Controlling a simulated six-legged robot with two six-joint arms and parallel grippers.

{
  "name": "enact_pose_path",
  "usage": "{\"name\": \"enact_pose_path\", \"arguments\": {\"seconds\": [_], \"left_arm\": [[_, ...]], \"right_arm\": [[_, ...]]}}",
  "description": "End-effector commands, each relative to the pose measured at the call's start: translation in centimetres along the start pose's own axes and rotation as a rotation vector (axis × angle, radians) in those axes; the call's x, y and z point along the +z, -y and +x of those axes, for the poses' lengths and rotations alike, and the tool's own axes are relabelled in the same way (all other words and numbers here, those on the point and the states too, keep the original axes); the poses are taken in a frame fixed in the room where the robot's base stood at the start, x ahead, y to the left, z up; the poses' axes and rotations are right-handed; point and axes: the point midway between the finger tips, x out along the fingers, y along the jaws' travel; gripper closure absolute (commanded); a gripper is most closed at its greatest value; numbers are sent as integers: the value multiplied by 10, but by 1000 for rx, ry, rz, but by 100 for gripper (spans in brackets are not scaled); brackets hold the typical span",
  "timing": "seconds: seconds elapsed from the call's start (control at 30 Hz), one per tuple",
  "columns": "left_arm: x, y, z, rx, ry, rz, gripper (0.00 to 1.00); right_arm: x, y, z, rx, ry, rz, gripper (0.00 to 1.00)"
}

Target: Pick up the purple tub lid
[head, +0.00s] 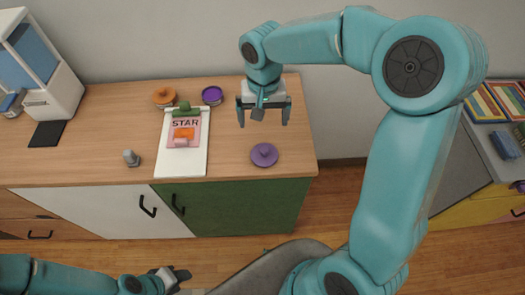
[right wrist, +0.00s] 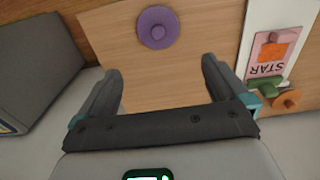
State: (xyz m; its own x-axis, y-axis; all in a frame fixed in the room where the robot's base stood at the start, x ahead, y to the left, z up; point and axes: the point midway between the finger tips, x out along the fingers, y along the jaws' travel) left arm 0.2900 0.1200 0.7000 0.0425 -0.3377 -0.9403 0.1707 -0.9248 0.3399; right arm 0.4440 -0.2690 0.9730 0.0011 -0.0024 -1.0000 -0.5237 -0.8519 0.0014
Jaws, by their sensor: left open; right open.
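The purple tub lid (head: 264,155) is a round disc with a raised knob. It lies on the wooden countertop near its front right edge. In the right wrist view the lid (right wrist: 157,28) is ahead of the fingertips, roughly centred between them. My right gripper (head: 264,114) is open and empty, over the counter and farther back than the lid in the head view. Its two fingers also show in the right wrist view (right wrist: 161,68). My left gripper (head: 180,275) is open, low in front of the cabinet, well away from the lid.
Left of the lid is a white clipboard (head: 168,160) with a pink STAR card (head: 185,132). Behind are a round purple item (head: 212,95) and an orange one (head: 164,97). Counter around the lid is clear.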

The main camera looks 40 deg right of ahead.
Motion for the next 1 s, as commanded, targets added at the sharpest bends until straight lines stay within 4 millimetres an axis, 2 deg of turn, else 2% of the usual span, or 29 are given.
{"name": "enact_pose_path", "arguments": {"seconds": [0.1,0.3,0.57,0.8,1.0], "left_arm": [[0,0,0,0,0,0,57],[0,0,0,0,0,0,57],[0,-1,-2,0,0,0,57],[0,-2,-6,0,0,0,57],[0,-2,-6,0,0,0,57]], "right_arm": [[4,-3,31,3,7,-2,0],[5,-4,70,1,5,-1,0],[6,-5,93,0,6,-2,0],[9,-4,130,1,5,-1,0],[8,-3,136,-2,1,-1,0]]}}
